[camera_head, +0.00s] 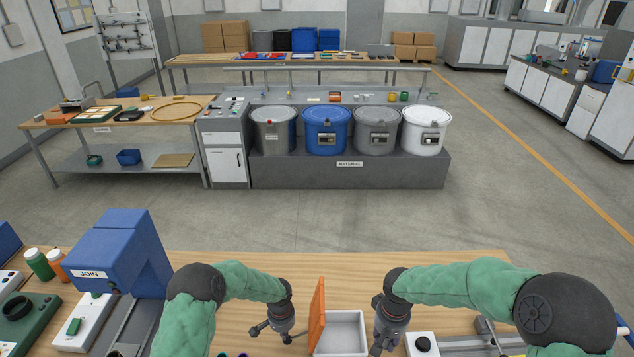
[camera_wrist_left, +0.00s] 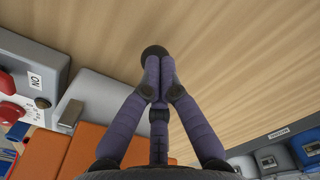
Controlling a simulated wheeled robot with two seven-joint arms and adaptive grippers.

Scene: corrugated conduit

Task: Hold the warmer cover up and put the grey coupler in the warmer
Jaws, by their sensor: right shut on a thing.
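The warmer (camera_head: 343,322) is a pale grey open box at the front of the table in the head view. Its orange cover (camera_head: 318,312) stands upright at its left side; an orange panel (camera_wrist_left: 78,150) also fills the lower left of the left wrist view. My left gripper (camera_head: 272,332) is just left of the cover; its fingers come close together in the wrist view, but look spread in the head view. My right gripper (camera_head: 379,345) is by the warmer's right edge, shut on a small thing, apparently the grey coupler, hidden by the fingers.
A blue JOIN machine (camera_head: 115,255) stands left on the table. A white box with a black knob (camera_head: 423,345) is right of the warmer. Green and orange bottles (camera_head: 40,264) stand far left. The table behind the warmer is clear.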

